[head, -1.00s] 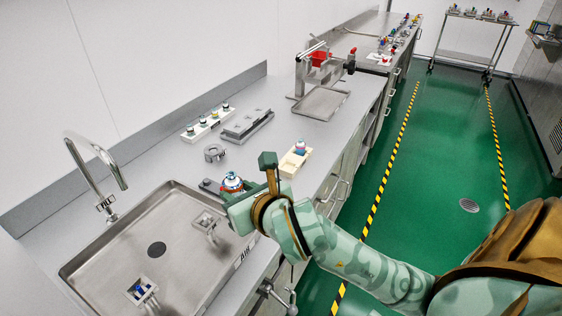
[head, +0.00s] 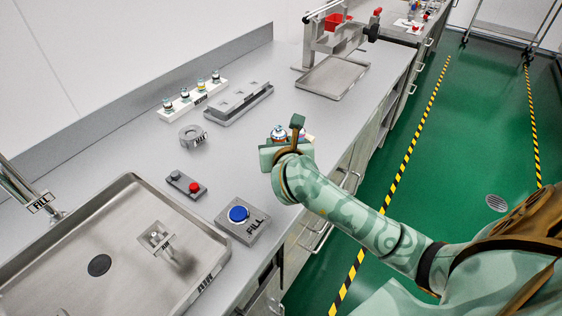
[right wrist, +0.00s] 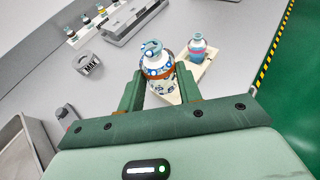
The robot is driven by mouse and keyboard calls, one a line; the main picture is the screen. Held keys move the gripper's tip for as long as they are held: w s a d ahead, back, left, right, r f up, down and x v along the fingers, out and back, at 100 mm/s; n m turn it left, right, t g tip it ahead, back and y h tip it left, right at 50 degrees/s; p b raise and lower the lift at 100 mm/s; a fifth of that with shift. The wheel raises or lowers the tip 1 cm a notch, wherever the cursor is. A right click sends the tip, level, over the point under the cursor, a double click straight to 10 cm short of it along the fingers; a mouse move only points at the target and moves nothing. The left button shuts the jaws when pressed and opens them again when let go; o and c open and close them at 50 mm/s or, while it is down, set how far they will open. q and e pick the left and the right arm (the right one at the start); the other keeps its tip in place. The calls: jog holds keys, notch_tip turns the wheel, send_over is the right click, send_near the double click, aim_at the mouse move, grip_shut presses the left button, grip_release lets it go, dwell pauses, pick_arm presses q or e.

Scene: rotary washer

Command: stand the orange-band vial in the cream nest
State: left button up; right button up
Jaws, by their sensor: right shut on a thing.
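My right gripper (head: 287,143) is over the counter near its front edge. In the right wrist view its two green fingers (right wrist: 160,92) are shut on the orange-band vial (right wrist: 158,68), a white bottle with blue marks and an orange band, roughly upright. Its top also shows in the head view (head: 278,132). The cream nest (right wrist: 207,72) lies just beyond and right of the held vial, and a pink-and-blue vial (right wrist: 198,47) stands at its far part. In the head view my gripper mostly hides the nest. Whether the held vial touches anything below is hidden. My left gripper is out of view.
A white rack with several vials (head: 196,97) and a grey slotted block (head: 238,102) stand at the back. A steel tray (head: 333,77) is beyond.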

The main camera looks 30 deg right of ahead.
jog(key=w+f, duration=0.1)
jog(key=w+d+f+b, duration=0.1)
jog(key=f, duration=0.1)
jog(key=w+d+f, duration=0.1)
jog(key=f, duration=0.1)
jog(key=shift+d+f+b, duration=0.2)
jog(key=shift+d+b, duration=0.05)
jog(key=shift+b, duration=0.15)
notch_tip(320, 180, down, 3)
jog(key=shift+f+b, duration=0.2)
jog(key=shift+b, duration=0.55)
jog(key=shift+r, duration=0.15)
jog(key=o, duration=0.6)
jog(key=shift+f, duration=0.2)
jog(key=shift+c, duration=0.2)
jog(key=o, duration=0.4)
jog(key=shift+r, duration=0.1)
